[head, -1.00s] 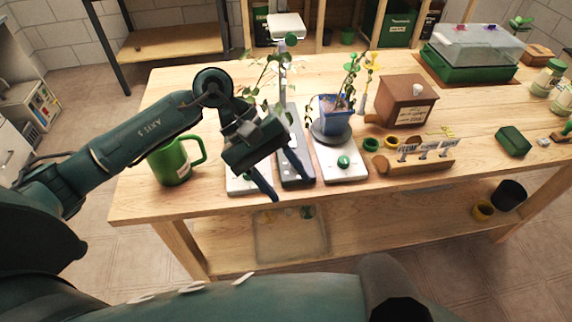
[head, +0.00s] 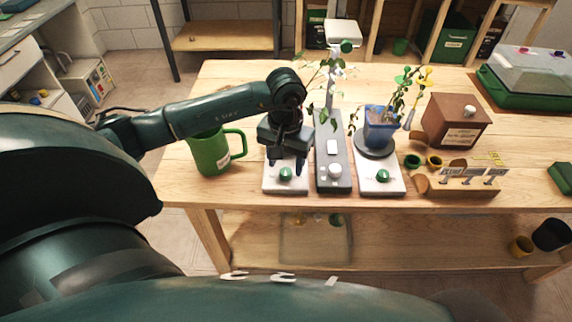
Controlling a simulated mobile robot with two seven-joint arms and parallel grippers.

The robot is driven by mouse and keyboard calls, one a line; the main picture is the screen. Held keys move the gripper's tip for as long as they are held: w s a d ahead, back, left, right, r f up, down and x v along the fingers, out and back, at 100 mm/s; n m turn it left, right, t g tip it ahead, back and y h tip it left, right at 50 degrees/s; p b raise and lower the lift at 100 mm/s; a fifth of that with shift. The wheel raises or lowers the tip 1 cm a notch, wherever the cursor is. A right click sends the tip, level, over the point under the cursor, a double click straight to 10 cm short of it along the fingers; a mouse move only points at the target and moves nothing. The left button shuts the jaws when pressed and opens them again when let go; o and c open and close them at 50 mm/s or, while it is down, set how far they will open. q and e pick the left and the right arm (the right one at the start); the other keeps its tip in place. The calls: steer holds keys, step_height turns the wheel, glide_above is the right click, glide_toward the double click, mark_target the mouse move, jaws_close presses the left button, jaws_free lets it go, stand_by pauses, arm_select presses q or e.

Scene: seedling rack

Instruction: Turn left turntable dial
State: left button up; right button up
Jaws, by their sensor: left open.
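The left turntable's green dial (head: 286,174) sits on the front of a white base (head: 274,187) near the table's front edge. My left gripper (head: 285,168) is open, pointing down over this base, with its fingers at or just behind the dial; I cannot tell whether they touch it. The gripper and wrist hide the back of the left turntable. The right turntable (head: 393,187) has its own green dial (head: 383,176) and carries a blue pot (head: 381,127) with a plant. My right gripper is not in view.
A green mug (head: 209,152) stands left of the left turntable. A grey unit (head: 332,186) with a white knob (head: 334,171) and a lamp post stands close on its right. A brown box (head: 456,120) and a wooden label holder (head: 462,190) are farther right.

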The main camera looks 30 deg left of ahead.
mark_target(285, 173)
arm_select(q)
steer(key=shift+f, duration=1.15)
steer(key=shift+c, duration=0.5)
steer(key=c, duration=0.9)
steer(key=shift+o, duration=0.2)
